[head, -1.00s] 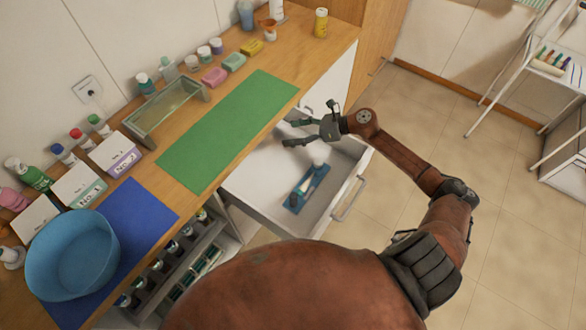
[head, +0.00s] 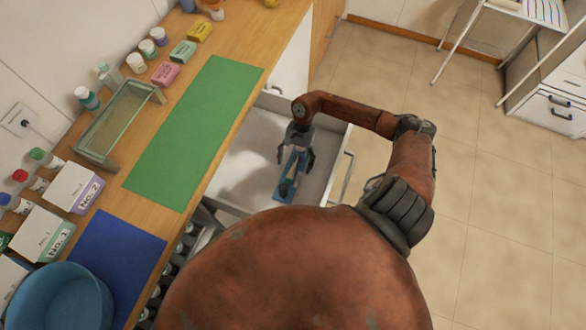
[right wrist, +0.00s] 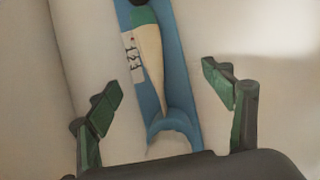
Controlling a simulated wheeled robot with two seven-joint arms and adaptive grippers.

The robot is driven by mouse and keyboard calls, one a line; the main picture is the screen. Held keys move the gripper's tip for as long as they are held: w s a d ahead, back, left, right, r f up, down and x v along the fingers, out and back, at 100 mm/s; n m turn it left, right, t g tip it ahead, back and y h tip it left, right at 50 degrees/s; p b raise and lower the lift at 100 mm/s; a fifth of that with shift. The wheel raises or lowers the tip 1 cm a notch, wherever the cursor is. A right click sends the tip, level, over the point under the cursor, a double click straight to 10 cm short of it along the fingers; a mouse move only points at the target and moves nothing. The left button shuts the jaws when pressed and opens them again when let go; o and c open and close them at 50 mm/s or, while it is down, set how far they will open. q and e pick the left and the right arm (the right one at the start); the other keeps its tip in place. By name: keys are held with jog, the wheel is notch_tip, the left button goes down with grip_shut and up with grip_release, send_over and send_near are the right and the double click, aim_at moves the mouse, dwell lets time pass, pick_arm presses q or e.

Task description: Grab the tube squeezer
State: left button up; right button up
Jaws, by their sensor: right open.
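The blue tube squeezer (head: 284,191) lies in the open white drawer, with a white and green tube on it. Part of it is hidden under my right gripper (head: 297,160) in the head view. In the right wrist view the squeezer (right wrist: 181,80) runs from the top edge down between the fingers, and its curved near end shows. My right gripper (right wrist: 160,95) is open and points down over the squeezer, one finger to each side, with a gap on both sides. My left gripper is not in view.
The drawer (head: 344,150) has walls around the squeezer and bare floor to its left. The wooden counter (head: 240,45) beside it holds a green mat (head: 195,130), a blue mat (head: 120,250), a blue basin (head: 60,300), a glass tray (head: 115,130), boxes and bottles.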

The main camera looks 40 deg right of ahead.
jog(key=shift+s+a+f, duration=0.15)
jog(key=shift+s+f, duration=0.05)
jog(key=shift+f, duration=0.4)
jog(key=c, duration=1.4)
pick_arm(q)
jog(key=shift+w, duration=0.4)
pick_arm(e)
jog(key=shift+c, duration=0.5)
